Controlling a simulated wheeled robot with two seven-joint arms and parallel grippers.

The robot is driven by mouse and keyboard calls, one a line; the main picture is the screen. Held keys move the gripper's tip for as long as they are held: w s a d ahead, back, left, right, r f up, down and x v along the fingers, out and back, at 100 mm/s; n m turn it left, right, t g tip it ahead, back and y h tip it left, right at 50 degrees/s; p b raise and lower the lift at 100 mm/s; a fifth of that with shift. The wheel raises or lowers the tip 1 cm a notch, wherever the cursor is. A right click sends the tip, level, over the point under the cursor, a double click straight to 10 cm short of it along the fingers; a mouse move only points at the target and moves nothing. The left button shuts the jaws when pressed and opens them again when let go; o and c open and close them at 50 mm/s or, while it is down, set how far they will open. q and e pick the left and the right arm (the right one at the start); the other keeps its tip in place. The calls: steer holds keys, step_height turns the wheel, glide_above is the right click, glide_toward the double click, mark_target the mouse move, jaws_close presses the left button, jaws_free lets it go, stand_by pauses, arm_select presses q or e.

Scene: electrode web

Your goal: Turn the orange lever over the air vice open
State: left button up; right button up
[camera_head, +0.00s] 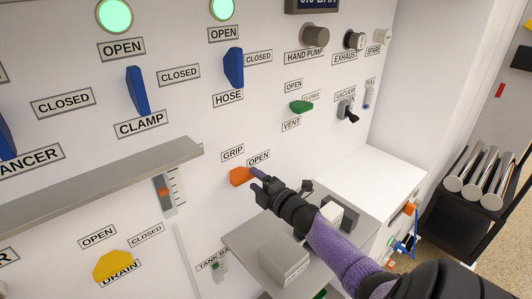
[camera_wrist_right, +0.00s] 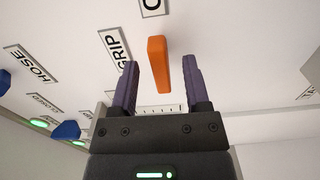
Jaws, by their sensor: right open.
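The orange lever (camera_head: 241,176) is on the white panel, below the GRIP label and left of the OPEN label. In the head view it lies roughly sideways. In the right wrist view the orange lever (camera_wrist_right: 159,64) shows as an upright bar between the two fingers. My right gripper (camera_head: 258,181) is at the lever's right side, its fingers dark purple. In the wrist view my right gripper (camera_wrist_right: 160,85) is open, with a gap on each side of the lever. The air vice (camera_head: 284,258) appears to be the grey block below. My left gripper is not in view.
A green VENT lever (camera_head: 301,107) is above right. Blue HOSE (camera_head: 233,68) and CLAMP (camera_head: 138,91) levers are above left. A grey shelf (camera_head: 100,184) juts out at left. A yellow DRAIN lever (camera_head: 113,266) is lower left. A black rack (camera_head: 455,221) stands at right.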

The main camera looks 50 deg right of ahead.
steer(key=s+p, duration=0.1)
steer(key=s, duration=0.6)
steer(key=shift+a, duration=0.4)
